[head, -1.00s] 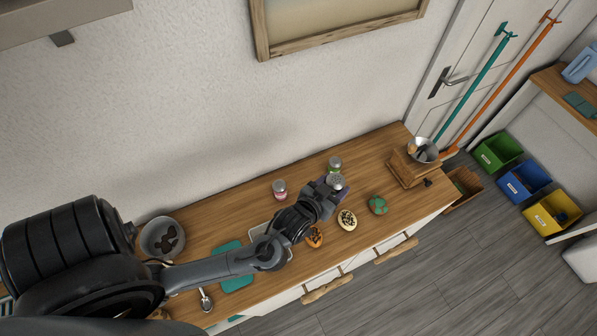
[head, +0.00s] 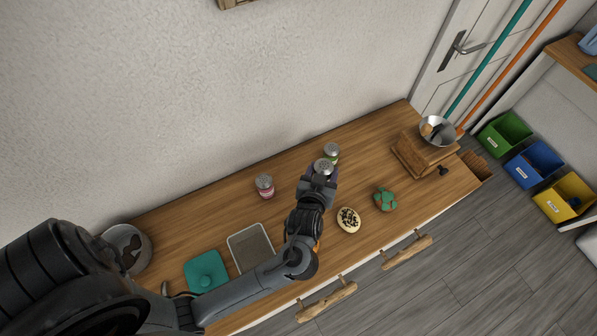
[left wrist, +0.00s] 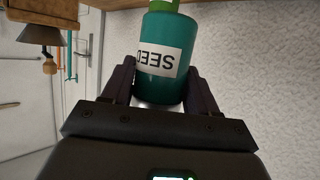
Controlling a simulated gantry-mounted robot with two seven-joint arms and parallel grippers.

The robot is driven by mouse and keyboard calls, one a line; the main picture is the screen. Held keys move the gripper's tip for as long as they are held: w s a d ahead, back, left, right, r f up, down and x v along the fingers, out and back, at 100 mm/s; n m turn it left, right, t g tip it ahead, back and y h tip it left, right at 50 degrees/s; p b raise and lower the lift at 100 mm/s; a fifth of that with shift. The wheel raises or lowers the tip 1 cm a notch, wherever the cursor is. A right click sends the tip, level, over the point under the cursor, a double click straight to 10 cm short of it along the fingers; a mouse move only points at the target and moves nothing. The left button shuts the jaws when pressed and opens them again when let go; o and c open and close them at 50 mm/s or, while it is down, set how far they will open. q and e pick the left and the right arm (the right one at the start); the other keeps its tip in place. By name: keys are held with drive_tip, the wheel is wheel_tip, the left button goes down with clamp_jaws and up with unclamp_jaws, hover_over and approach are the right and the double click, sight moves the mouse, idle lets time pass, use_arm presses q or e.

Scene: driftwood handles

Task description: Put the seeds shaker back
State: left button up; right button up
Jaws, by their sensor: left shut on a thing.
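My left gripper (head: 321,174) is shut on the seeds shaker, whose silver perforated cap (head: 323,165) shows between the fingers in the head view. In the left wrist view the shaker's teal body (left wrist: 166,50) is between the two dark fingers (left wrist: 155,88), with its label upside down in the picture. A green part shows at that view's top edge; I cannot tell whether it belongs to this shaker. A green shaker (head: 332,153) stands just behind the held one, and a pink shaker (head: 265,187) stands to the left. The held shaker's base is hidden in the head view. My right gripper is not in view.
A chocolate-dotted donut (head: 348,220) and a green-topped one (head: 385,199) lie on the wooden counter (head: 370,150). A grey tray (head: 250,247), teal lid (head: 205,269) and bowl (head: 128,247) are at left. Bare wood separates the pink and green shakers.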

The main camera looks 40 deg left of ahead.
use_arm(q)
drive_tip(key=shift+a+f+b, duration=0.5)
drive_tip(key=shift+a+f, duration=4)
drive_tip(key=shift+f, duration=0.1)
drive_tip(key=shift+f, duration=0.2)
drive_tip(key=o, duration=1.3)
